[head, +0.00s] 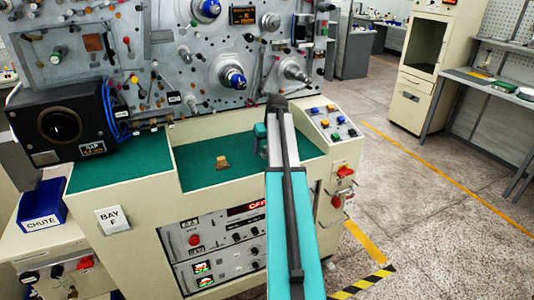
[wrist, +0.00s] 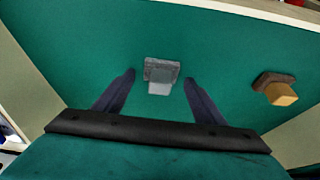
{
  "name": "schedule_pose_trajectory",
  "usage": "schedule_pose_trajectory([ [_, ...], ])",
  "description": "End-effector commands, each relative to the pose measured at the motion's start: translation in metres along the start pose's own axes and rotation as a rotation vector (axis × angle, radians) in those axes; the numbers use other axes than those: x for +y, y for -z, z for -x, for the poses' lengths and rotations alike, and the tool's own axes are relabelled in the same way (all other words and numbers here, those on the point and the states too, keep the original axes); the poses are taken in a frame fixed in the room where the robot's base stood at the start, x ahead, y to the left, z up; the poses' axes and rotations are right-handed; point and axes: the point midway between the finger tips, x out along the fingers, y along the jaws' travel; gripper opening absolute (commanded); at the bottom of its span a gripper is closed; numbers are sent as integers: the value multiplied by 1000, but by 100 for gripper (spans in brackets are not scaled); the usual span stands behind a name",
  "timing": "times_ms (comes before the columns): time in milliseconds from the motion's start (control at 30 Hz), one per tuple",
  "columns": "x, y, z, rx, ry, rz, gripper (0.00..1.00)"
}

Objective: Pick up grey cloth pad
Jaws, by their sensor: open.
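The grey cloth pad (wrist: 161,70) lies on the green work surface in the wrist view. It has a flat darker grey part and a lighter grey block-like part at its near side. My gripper (wrist: 159,78) is open, with one dark finger to the left of the pad and one to the right. Gaps of green show on both sides, and nothing is held. I cannot tell how high the fingertips are above the surface. In the head view my arm reaches over the green recess, and I cannot make out the grey pad there.
A brown pad with a tan block (wrist: 278,90) lies to the right in the wrist view; it also shows in the head view (head: 222,161). Cream walls edge the green recess (head: 195,178). A spindle panel (head: 150,60) stands behind, and a button console (head: 335,122) is at the right.

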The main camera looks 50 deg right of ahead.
Motion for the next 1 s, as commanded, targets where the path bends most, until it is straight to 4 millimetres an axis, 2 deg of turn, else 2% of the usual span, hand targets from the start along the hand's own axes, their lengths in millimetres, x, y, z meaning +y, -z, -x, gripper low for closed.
schedule_pose_trajectory([
  [167, 0, 0, 0, 0, 0, 0, 62],
  [400, 0, 0, 0, 0, 0, 0, 22],
  [433, 0, 0, 0, 0, 0, 0, 20],
  [767, 0, 1, 1, 1, 0, 0, 20],
  [1000, 0, 5, 10, 1, 0, 0, 20],
])
